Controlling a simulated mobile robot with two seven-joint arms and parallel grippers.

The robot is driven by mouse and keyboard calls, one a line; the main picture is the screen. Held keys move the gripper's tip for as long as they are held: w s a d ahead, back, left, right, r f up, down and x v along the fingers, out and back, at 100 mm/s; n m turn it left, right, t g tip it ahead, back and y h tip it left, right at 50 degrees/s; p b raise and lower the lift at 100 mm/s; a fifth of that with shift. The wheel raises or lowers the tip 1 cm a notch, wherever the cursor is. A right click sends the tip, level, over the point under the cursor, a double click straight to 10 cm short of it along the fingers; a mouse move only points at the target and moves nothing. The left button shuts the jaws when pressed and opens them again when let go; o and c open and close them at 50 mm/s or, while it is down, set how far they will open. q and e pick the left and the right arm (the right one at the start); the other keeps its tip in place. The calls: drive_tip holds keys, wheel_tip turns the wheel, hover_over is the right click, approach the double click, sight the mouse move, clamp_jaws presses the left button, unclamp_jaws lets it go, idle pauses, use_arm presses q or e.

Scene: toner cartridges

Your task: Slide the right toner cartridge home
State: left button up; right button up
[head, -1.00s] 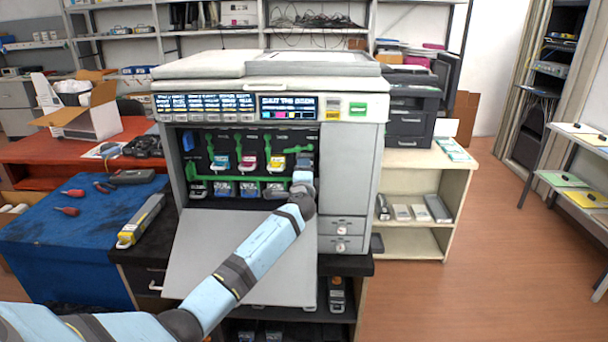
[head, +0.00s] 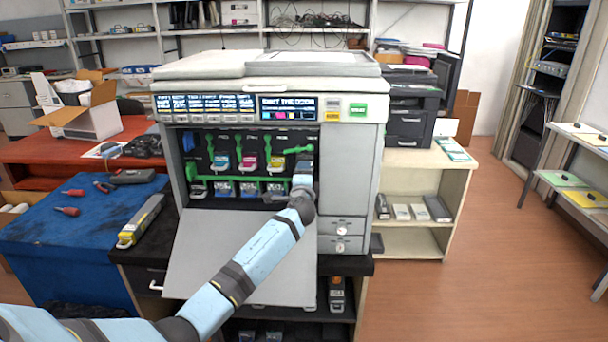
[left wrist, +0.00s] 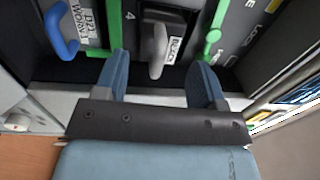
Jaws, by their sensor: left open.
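The right toner cartridge, labelled black, sits in the rightmost slot of the printer (head: 350,190). Its grey handle (left wrist: 157,48) shows in the left wrist view beside the number 4; how deep the cartridge sits I cannot tell. My left gripper (left wrist: 160,64) is open, with one blue finger on each side of the handle and gaps between. In the head view my left gripper (head: 303,180) is in front of that slot and hides its lower part. The green lever (head: 299,149) above this slot lies sideways. My right gripper is not in view.
Cyan (head: 221,160), magenta (head: 249,160) and yellow (head: 274,161) cartridges sit in the slots to the left, with upright green levers. The lowered front door (head: 225,260) lies below my left arm. A blue handle (left wrist: 60,30) and a green lever (left wrist: 213,38) flank the slot.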

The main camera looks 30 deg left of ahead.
use_arm(q)
drive_tip(key=shift+p+v, duration=0.75)
drive_tip(key=shift+v, duration=1.95)
